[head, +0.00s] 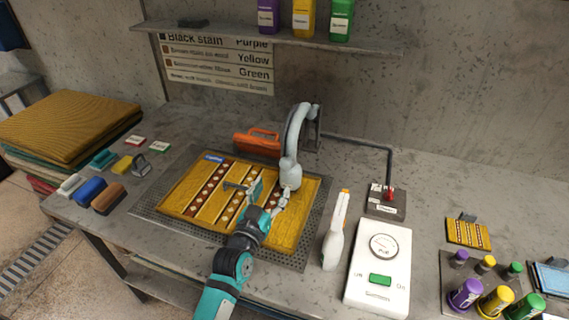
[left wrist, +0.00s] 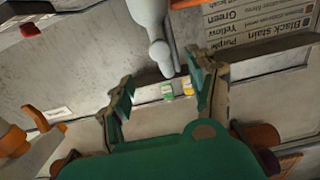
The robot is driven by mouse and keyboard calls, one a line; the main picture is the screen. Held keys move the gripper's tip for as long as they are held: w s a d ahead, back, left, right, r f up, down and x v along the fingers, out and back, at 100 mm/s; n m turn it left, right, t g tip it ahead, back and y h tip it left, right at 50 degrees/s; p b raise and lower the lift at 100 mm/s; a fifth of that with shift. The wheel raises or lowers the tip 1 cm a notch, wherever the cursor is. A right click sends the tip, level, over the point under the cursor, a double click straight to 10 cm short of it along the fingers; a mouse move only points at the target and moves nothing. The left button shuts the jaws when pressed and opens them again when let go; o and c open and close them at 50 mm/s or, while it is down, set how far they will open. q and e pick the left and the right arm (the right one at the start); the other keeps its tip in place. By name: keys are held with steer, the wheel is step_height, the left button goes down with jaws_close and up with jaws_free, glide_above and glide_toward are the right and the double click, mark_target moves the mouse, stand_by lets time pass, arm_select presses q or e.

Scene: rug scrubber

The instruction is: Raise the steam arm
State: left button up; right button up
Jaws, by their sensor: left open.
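The steam arm (head: 297,135) is a pale grey curved arm that comes from the wall mount and bends down over the yellow patterned rug (head: 183,203). Its rounded lower end (head: 290,176) hangs low over the rug's right part. My left gripper (head: 269,196) is open just in front of that end, below and a little left of it in the head view. In the left wrist view the steam arm (left wrist: 150,15) comes down from the top, and its knob lies beyond the open fingers (left wrist: 162,85), with nothing gripped. My right gripper is not in view.
A white bottle with an orange tip (head: 336,232) and a white control box (head: 380,265) with a green switch stand to the right. A red lever (head: 389,193) sits behind them. Brushes (head: 108,198) lie left; an orange-handled tool (head: 258,142) lies behind the rug.

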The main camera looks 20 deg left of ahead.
mark_target(285, 166)
arm_select(q)
steer(key=w+p, duration=0.1)
steer(key=w, duration=0.9)
steer(key=shift+w+d, duration=0.15)
jaws_close()
